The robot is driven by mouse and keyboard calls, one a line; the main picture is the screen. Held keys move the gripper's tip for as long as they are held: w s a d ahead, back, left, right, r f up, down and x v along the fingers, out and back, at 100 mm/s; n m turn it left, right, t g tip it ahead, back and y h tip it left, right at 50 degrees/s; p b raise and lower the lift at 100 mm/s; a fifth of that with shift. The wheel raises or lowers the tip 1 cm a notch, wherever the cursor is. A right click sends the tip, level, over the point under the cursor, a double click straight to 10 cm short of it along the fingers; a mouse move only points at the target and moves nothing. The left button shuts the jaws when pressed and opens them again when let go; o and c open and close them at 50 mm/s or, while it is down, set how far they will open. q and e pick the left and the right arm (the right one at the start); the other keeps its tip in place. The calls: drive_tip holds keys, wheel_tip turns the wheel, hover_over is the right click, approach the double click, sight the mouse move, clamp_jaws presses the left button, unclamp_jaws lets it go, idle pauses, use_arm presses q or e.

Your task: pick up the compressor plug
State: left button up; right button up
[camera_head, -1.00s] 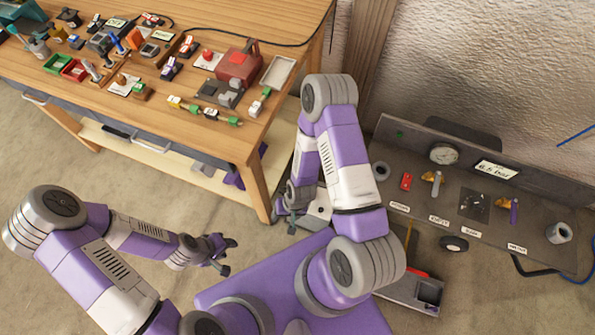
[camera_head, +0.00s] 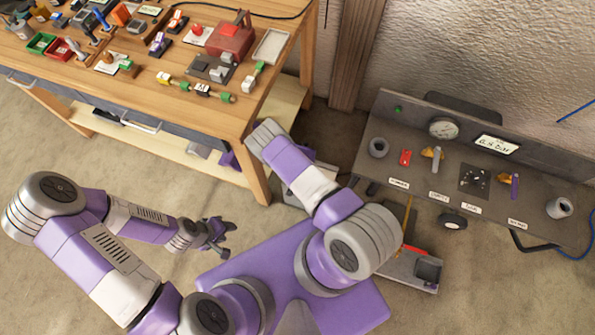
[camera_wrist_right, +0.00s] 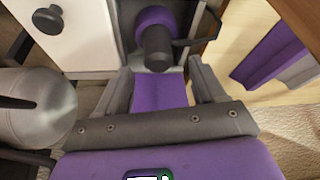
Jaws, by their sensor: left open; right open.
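I cannot pick out the compressor plug for certain in either view. My left gripper (camera_head: 220,238) is open and empty over the floor at the lower left. My right gripper (camera_wrist_right: 163,80) shows its two grey fingers apart in the wrist view; in the head view my own arm hides it. Beyond the fingers is a purple round part with a dark grey end (camera_wrist_right: 155,45); whether it touches them I cannot tell.
A wooden bench (camera_head: 262,108) crowded with small parts fills the upper left. In the wrist view a white box (camera_wrist_right: 75,40) with a black knob (camera_wrist_right: 47,18) is at the upper left. A grey tray (camera_head: 412,270) is below the panel.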

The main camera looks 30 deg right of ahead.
drive_tip(key=b+x, duration=0.3)
drive_tip(key=x, duration=0.1)
drive_tip(key=shift+f, duration=0.2)
drive_tip(key=shift+w+d+f, duration=0.1)
drive_tip(key=shift+f, duration=0.2)
drive_tip(key=shift+r, duration=0.1)
